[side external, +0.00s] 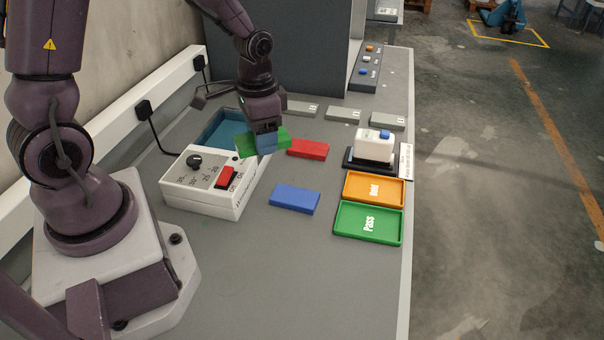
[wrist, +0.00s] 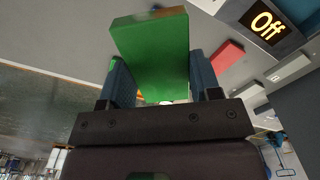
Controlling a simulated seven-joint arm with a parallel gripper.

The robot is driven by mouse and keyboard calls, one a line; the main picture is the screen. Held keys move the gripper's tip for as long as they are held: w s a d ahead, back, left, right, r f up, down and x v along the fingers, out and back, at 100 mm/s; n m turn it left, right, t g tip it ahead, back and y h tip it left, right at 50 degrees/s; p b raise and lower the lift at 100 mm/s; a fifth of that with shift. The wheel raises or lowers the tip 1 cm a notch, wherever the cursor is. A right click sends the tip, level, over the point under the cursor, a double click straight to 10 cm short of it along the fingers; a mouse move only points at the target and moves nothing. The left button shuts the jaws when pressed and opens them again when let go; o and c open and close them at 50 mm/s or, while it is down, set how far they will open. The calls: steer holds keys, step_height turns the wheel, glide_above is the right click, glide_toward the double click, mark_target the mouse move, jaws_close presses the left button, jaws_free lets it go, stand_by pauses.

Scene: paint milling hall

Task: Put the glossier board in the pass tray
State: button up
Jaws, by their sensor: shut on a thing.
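My gripper (side external: 267,146) is shut on a green board (side external: 247,143) and holds it above the bench, behind the white control box. In the wrist view the green board (wrist: 152,50) sits between the two fingers. A red board (side external: 308,148) and a blue board (side external: 295,198) lie flat on the bench; the red one also shows in the wrist view (wrist: 228,53). The green pass tray (side external: 369,238), labelled "Pass", is at the bench's right side and looks empty. I cannot tell from these views which board is glossier.
An orange tray (side external: 360,203) adjoins the pass tray. A white device with a blue button (side external: 374,146) stands behind it. The white control box (side external: 205,200) has a knob and red switch. A blue basin (side external: 222,128) lies behind that box. The bench front is clear.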

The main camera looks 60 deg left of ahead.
mark_target(246, 139)
steer(key=s+f+m, duration=0.1)
steer(key=s+a+m, duration=0.1)
steer(key=m, duration=0.1)
steer(key=shift+s+f, duration=0.35)
steer(key=shift+f, duration=0.05)
steer(key=shift+s+f+m, duration=0.2)
steer(key=shift+s+m, duration=0.05)
steer(key=shift+m, duration=0.75)
steer(key=shift+w+f+m, duration=0.1)
steer(key=shift+w+m, duration=0.05)
steer(key=shift+m, duration=1.05)
steer(key=shift+w, duration=0.1)
steer(key=w+a+f, duration=0.1)
steer(key=w+f, duration=0.2)
steer(key=w, duration=0.1)
steer(key=w+a+f, duration=0.1)
steer(key=w+f, duration=0.2)
steer(key=w, duration=0.1)
steer(key=w+a+f, duration=0.1)
steer(key=w+f, duration=0.1)
steer(key=w, duration=0.2)
steer(key=shift+w+a+f, duration=0.2)
steer(key=shift+a+f, duration=0.05)
steer(key=shift+f, duration=0.15)
steer(key=f, duration=0.1)
steer(key=w+f, duration=0.1)
steer(key=f, duration=0.1)
steer(key=shift+a+f, duration=0.1)
steer(key=shift+a, duration=0.05)
steer(key=shift+f, duration=0.3)
